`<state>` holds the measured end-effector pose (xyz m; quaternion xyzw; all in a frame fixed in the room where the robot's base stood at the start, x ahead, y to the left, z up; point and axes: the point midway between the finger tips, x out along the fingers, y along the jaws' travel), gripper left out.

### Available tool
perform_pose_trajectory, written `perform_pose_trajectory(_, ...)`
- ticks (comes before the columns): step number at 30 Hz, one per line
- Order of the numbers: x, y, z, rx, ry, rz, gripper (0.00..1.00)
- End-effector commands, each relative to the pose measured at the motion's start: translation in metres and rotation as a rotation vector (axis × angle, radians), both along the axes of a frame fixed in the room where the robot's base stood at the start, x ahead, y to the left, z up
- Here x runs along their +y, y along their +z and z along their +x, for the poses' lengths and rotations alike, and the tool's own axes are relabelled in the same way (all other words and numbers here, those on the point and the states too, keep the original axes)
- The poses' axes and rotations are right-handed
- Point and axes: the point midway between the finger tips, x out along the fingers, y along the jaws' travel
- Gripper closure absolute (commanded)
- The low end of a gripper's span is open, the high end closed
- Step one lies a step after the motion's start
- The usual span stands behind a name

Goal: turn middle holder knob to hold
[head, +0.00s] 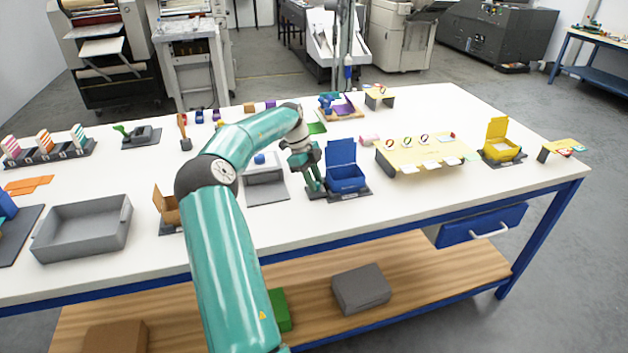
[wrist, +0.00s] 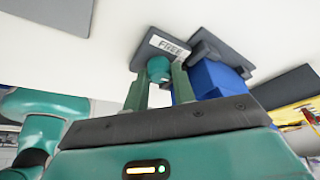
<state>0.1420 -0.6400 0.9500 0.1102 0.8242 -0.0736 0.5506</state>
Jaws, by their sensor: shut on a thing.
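My gripper (head: 315,188) reaches down at the left side of the open blue box (head: 346,178) near the middle of the table. In the wrist view my gripper (wrist: 160,80) has its two fingers closed around a round teal knob (wrist: 158,66). The knob sits at a dark grey plate (wrist: 145,54) whose white label reads "FREE". The blue box also shows in the wrist view (wrist: 215,80), right beside the right finger. In the head view the knob is hidden by the fingers.
A grey tray with a raised back (head: 265,188) stands close left of my gripper. A brown box (head: 166,206) stands further left and a yellow box (head: 502,150) to the right. A pale yellow board (head: 425,155) lies between the blue and yellow boxes. The front table strip is clear.

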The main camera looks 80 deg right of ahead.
Motion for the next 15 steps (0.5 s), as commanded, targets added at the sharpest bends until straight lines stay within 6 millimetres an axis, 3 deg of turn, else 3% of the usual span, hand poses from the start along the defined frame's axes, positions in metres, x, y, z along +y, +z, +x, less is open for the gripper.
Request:
perform_pose_trajectory(8, 0.0003, -0.0009, 0.0016, -0.002, 0.001, 0.001, 0.97)
perform_pose_trajectory(9, 0.0003, -0.0009, 0.0016, -0.002, 0.001, 0.001, 0.68)
perform_pose_trajectory(15, 0.0002, -0.0005, 0.0008, -0.001, 0.001, 0.0, 0.65)
